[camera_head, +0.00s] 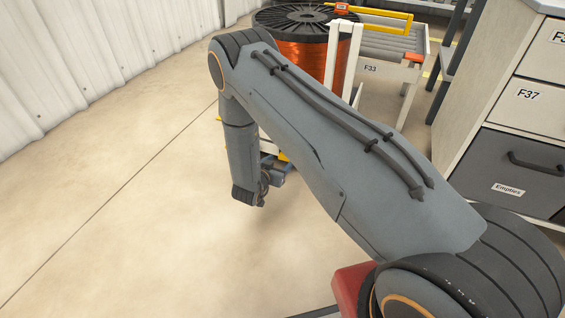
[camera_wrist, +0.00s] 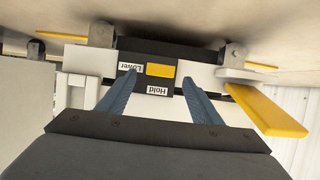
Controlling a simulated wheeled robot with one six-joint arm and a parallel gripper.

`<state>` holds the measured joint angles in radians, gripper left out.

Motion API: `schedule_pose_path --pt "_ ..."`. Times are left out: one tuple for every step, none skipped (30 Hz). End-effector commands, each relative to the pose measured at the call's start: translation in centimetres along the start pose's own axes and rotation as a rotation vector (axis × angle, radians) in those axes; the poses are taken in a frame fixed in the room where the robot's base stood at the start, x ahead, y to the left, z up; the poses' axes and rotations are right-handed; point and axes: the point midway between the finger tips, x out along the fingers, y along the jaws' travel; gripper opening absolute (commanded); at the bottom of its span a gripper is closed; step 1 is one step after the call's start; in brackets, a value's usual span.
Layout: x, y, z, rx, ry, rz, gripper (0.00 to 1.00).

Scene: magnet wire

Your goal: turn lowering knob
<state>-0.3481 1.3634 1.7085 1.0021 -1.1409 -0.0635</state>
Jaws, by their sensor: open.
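The lowering knob (camera_wrist: 160,70) is a small yellow bar in the wrist view, lying level in the picture on a dark plate. Upside-down labels read "Lower" (camera_wrist: 130,67), left of the knob, and "Hold" (camera_wrist: 157,90), below it. My gripper (camera_wrist: 159,77) is open, its blue fingers pointing at the plate with one on each side of the knob. A gap shows between each finger and the knob; I cannot tell how far off the plate the tips are. In the head view my gripper (camera_head: 273,172) is low beneath my forearm, and the knob is hidden.
A yellow bar (camera_wrist: 268,110) juts out right of the fingers. Grey brackets (camera_wrist: 102,35) stand above the plate. In the head view a copper wire spool (camera_head: 300,58) stands behind my arm, beside a roller stand (camera_head: 385,45). Drawers (camera_head: 515,105) stand right; open floor lies left.

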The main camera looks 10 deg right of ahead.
Motion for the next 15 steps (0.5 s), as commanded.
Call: schedule_pose_path --pt "1.1 0.0 0.2 0.002 0.001 0.003 0.59" --pt "1.5 0.0 0.2 0.002 0.001 0.002 0.59" --pt "2.0 0.0 0.2 0.002 0.001 0.002 0.59" --pt "2.3 0.0 0.2 0.001 0.000 0.001 0.59" --pt "2.6 0.0 0.2 0.001 -0.001 0.001 0.59" --pt "3.0 0.0 0.2 0.001 -0.001 0.001 0.59" --pt "3.2 0.0 0.1 0.001 -0.001 0.001 0.59" --pt "3.4 0.0 0.1 0.001 -0.001 0.001 0.59" --pt "3.6 0.0 0.1 0.001 -0.001 0.000 0.59" --pt "3.7 0.0 0.1 0.001 -0.001 0.000 0.59" --pt "3.7 0.0 0.1 0.000 -0.001 0.000 0.59" --pt "3.8 0.0 0.0 0.000 -0.001 0.000 0.59" --pt "3.8 0.0 0.0 0.000 -0.001 0.000 0.59" --pt "3.8 0.0 0.0 0.000 -0.001 0.000 0.59" --pt "3.8 0.0 0.0 0.000 -0.001 0.000 0.59"
